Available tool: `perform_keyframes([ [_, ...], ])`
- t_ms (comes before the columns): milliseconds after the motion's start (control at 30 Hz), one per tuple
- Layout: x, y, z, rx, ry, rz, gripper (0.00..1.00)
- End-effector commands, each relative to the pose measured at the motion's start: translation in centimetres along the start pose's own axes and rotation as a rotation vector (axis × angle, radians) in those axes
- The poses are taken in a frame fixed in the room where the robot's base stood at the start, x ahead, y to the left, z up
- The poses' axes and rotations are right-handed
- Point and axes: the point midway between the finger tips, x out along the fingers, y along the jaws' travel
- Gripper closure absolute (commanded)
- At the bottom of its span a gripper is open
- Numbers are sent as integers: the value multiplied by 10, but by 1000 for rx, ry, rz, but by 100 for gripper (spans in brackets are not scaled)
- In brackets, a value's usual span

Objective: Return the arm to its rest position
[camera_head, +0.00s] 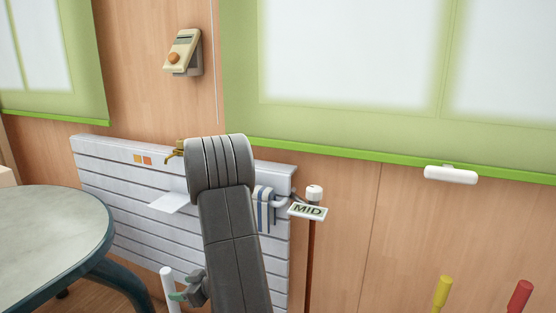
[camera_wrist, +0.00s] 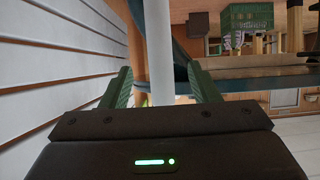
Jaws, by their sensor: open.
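My gripper (camera_wrist: 163,80) shows in the wrist view with its two green fingers spread apart. A white upright post (camera_wrist: 158,45) stands between or just beyond them; I cannot tell whether they touch it. In the head view my dark grey arm rises through the middle and bends over at the top. Part of my gripper (camera_head: 180,295) shows low, left of the arm, beside the top of a white post (camera_head: 168,285). The rest of it is hidden by the arm or cut off.
A white slatted panel (camera_head: 110,185) stands behind my arm. A round table (camera_head: 50,240) is at the left. A MID sign (camera_head: 308,211) is right of my arm; yellow (camera_head: 442,290) and red (camera_head: 520,296) handles stand lower right. A green crate (camera_wrist: 247,17) shows in the wrist view.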

Motion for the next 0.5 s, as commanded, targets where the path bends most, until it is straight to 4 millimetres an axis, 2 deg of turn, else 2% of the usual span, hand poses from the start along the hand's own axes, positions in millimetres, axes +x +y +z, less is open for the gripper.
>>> perform_keyframes([
  [33,13,-1,2,-2,0,-4,45],
  [200,42,-1,2,-2,0,-3,45],
  [333,56,-1,1,-2,0,-2,45],
  [500,65,0,0,1,0,0,45],
])
